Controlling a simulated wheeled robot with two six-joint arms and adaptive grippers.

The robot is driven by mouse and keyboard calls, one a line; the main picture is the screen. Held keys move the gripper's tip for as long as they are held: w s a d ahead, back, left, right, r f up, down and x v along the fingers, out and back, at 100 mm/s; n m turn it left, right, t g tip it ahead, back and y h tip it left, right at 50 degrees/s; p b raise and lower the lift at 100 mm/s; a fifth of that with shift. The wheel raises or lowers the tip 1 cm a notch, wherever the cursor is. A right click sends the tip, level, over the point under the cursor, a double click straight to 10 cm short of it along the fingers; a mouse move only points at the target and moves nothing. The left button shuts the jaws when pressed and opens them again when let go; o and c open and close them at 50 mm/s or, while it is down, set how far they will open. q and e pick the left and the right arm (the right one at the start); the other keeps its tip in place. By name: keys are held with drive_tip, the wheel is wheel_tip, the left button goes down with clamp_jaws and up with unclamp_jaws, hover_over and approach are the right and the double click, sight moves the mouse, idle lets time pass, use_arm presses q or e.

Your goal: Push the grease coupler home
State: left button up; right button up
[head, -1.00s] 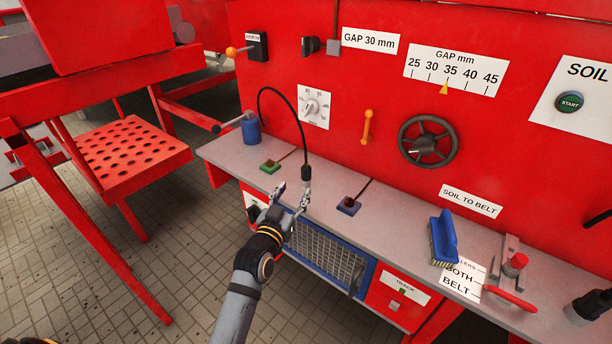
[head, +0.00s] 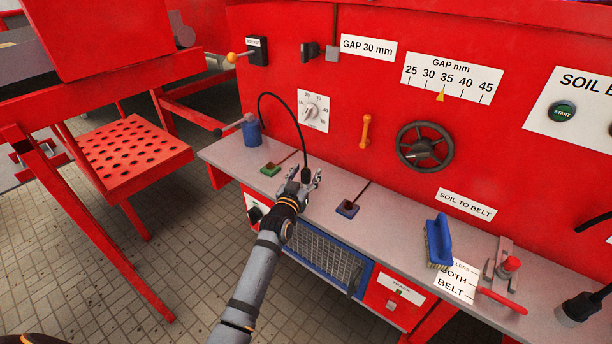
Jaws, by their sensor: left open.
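The grease coupler (head: 306,174) is the dark end piece of a thin black hose (head: 287,104). The hose arches up from beside a blue grease canister (head: 251,130) and comes down to the grey bench. My left gripper (head: 305,178) is open at the coupler, with one finger to each side of it. I cannot tell whether the fingers touch it. The coupler's lower end and what it sits on are hidden by the gripper. My right gripper is not in view.
A blue brush (head: 439,240) and a red-handled lever (head: 502,301) are farther right. The red panel (head: 350,80) with an orange handle (head: 366,131) and handwheel (head: 424,147) rises behind.

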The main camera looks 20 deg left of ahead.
use_arm(q)
drive_tip(key=shift+s+r, duration=0.1)
drive_tip(key=shift+s, duration=0.05)
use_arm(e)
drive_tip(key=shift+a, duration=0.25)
use_arm(q)
drive_tip(key=shift+c, duration=1.3)
clamp_jaws()
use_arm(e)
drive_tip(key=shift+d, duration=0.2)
